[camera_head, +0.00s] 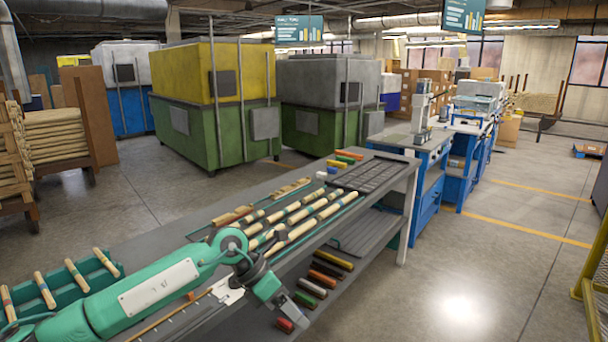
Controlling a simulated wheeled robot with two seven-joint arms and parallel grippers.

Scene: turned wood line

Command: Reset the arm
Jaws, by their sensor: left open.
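My left arm reaches in from the lower left, green with a pale panel, and bends down over the near edge of a long grey bench (160,238). My left gripper (283,308) hangs at that edge, pointing down and right. It is open, and I see nothing held in it. Turned wooden pieces with coloured bands (297,222) lie in a green-edged tray just beyond the arm. My right gripper is out of view.
A teal rack (97,283) with several wooden pieces stands at the left. Coloured bars (324,270) lie on the lower shelf. A black ribbed tray (372,177) is at the bench's far end. Blue machine cabinets (428,185) stand beyond. The floor at right is clear up to a yellow guard (592,290).

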